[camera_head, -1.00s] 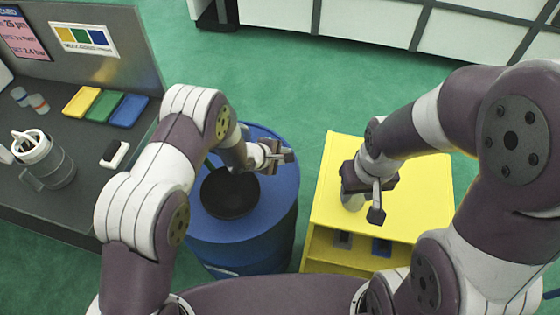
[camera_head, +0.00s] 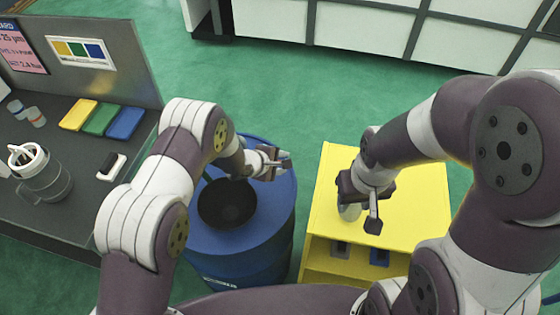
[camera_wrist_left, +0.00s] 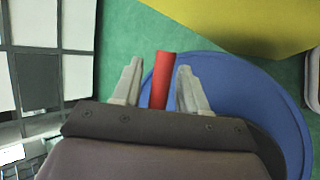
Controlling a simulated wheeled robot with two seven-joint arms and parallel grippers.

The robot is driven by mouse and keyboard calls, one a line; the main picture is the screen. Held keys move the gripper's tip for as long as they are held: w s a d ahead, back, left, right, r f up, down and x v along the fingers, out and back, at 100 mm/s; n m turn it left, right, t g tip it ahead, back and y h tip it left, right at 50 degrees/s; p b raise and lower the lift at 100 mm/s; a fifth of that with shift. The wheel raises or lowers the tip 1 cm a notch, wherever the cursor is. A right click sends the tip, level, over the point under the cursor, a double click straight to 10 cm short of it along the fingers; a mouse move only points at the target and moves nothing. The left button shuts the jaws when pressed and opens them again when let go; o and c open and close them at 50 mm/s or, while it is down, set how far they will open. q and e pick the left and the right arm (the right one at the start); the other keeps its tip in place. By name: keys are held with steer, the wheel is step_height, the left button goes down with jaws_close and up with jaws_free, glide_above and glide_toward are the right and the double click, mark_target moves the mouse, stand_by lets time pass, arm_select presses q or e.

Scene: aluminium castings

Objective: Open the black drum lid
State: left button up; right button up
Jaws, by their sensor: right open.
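The blue drum (camera_head: 262,232) stands upright at the middle of the head view. Its round black lid (camera_head: 228,204) lies flat on the drum top. My left gripper (camera_head: 284,162) is over the far right part of the drum top, beyond the lid. In the left wrist view its fingers (camera_wrist_left: 160,85) stand apart, with a red bar (camera_wrist_left: 163,78) between them. A gap shows at the bar's left; whether the right finger touches it I cannot tell. What the bar is fixed to is hidden. My right gripper (camera_head: 372,212) is open above the yellow cabinet, right of the drum.
A silvery round item (camera_head: 349,211) sits on the yellow cabinet (camera_head: 415,215), close to my right gripper. At left, a dark workbench (camera_head: 85,160) holds a jug (camera_head: 40,172) and coloured trays (camera_head: 103,119). Green floor is free behind the drum.

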arm_select(q)
steer(key=b+v, duration=0.2)
steer(key=v, duration=1)
steer(key=shift+r, duration=0.25)
steer(key=shift+s+a, duration=0.1)
steer(key=shift+a, duration=0.05)
